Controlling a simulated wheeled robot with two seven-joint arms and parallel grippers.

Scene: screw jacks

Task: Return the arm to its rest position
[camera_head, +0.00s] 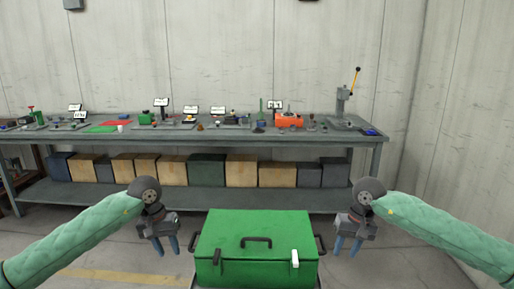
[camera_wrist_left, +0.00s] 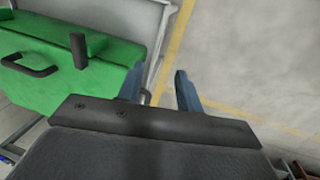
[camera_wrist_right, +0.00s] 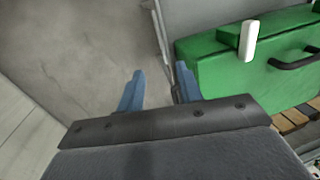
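My left gripper (camera_head: 169,246) hangs to the left of a green case, fingers pointing down, open and empty. Its two blue fingers (camera_wrist_left: 160,92) stand apart in the left wrist view, with bare floor between and beyond them. My right gripper (camera_head: 348,247) hangs to the right of the case in a near mirror pose, also open and empty. Its blue fingers (camera_wrist_right: 159,88) stand apart in the right wrist view. Both arms, in pale green sleeves, reach in from the lower corners. Neither gripper touches anything.
The closed green case (camera_head: 255,235) with a dark top handle (camera_head: 256,240) stands between my grippers. Beyond it is a long grey workbench (camera_head: 200,137) with small tools, signs and an orange device (camera_head: 289,119) on top. Boxes (camera_head: 241,170) fill its lower shelf. Floor at both sides is clear.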

